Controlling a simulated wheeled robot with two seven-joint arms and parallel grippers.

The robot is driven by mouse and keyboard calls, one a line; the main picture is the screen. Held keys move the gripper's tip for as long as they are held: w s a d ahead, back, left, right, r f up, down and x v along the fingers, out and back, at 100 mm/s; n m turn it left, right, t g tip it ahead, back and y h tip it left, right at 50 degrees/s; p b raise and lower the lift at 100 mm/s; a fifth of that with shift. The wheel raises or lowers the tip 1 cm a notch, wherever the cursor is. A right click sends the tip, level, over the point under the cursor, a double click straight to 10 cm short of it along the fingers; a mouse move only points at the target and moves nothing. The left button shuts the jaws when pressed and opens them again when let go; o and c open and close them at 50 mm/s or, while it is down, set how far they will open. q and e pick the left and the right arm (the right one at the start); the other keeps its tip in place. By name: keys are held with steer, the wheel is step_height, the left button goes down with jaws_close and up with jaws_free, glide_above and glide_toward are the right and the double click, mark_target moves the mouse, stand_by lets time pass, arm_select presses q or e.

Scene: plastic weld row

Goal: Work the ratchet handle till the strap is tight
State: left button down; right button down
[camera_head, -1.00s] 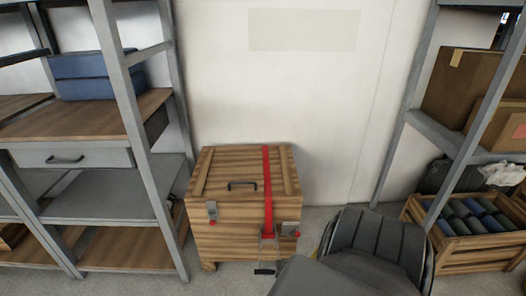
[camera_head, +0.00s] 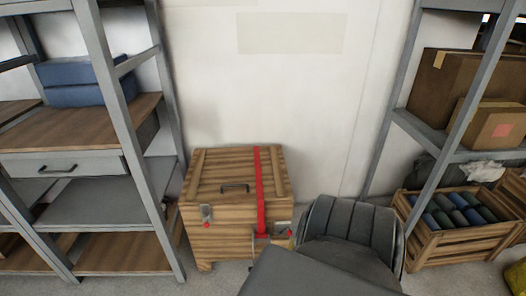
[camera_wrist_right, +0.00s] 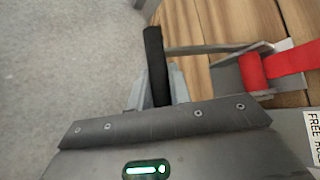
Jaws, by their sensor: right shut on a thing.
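The wooden crate (camera_head: 222,240) stands on the floor against the wall, lid shut. The red strap (camera_head: 259,180) runs over its lid and down its front to the ratchet; how tight it is I cannot tell. In the right wrist view the strap (camera_wrist_right: 288,62) enters the metal ratchet bracket (camera_wrist_right: 228,82). The ratchet handle has a metal bar (camera_wrist_right: 205,49) and a black grip (camera_wrist_right: 153,52). My right gripper (camera_wrist_right: 158,88) is shut on the handle at its black grip. In the head view my right arm hides this gripper and the grip. My left gripper is not in view.
A grey shelf unit (camera_head: 165,90) stands close on the crate's left. Another shelf (camera_head: 430,130) with cardboard boxes stands on the right, above a wooden bin (camera_head: 440,245) of rolls. Two latches with red knobs, left (camera_head: 206,214) and right, are on the crate front.

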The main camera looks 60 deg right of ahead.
steer(key=shift+w+r, duration=0.3)
steer(key=shift+w, duration=0.1)
steer(key=c, duration=1.4)
jaws_free()
steer(key=shift+o, duration=0.5)
steer(key=shift+s+f, duration=0.15)
steer(key=shift+s, duration=0.25)
arm_select(q)
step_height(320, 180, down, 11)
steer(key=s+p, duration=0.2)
steer(key=p, duration=0.3)
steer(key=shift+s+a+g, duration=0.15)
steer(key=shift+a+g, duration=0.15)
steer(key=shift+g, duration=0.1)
arm_select(e)
steer(key=v, duration=1)
steer(key=shift+s+r, duration=0.15)
steer(key=shift+r, duration=0.1)
